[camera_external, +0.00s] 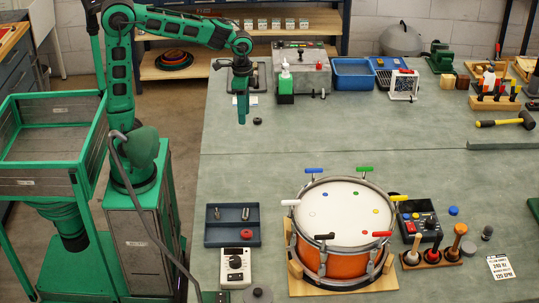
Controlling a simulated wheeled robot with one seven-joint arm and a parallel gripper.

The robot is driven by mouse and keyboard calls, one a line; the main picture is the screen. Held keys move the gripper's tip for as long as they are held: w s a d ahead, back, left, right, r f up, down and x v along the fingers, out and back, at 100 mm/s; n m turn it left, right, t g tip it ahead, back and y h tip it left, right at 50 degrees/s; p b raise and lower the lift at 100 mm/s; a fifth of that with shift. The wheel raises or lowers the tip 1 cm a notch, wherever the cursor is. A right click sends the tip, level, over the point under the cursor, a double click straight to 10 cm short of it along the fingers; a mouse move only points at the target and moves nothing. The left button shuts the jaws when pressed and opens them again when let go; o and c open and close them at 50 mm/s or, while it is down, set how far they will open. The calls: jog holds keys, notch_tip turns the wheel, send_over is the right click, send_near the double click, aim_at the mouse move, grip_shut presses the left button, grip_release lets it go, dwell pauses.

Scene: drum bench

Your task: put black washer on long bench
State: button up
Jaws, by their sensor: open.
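A small black ring-like piece (257,121), which looks like the black washer, lies flat on the grey-green bench top (300,133). My gripper (242,121) points straight down just left of this piece and appears apart from it. My gripper is open and nothing shows between its fingers, though they are small in this view. The bench top runs wide across the view, with a seam across it in front of the washer.
A drum (343,226) with coloured keys stands at the front middle. A dark tray (232,225) with small metal parts and a red ring is left of it. A green-and-white bottle (285,84) and a blue bin (353,74) stand behind the washer. The bench right of the washer is clear.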

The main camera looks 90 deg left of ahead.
jog(key=s+d+m, duration=0.2)
jog(key=s+d, duration=0.6)
jog(key=d, duration=0.3)
jog(key=s+d+f+m, duration=0.1)
jog(key=s+d+f, duration=0.1)
jog(key=s, duration=0.6)
jog(key=s+d+f+m, duration=0.1)
jog(key=s+d+f, duration=0.1)
jog(key=s+d, duration=0.3)
jog(key=s, duration=0.3)
jog(key=shift+s+d+f+y, duration=0.15)
jog(key=shift+s+d+y, duration=0.1)
jog(key=shift+s+y, duration=0.15)
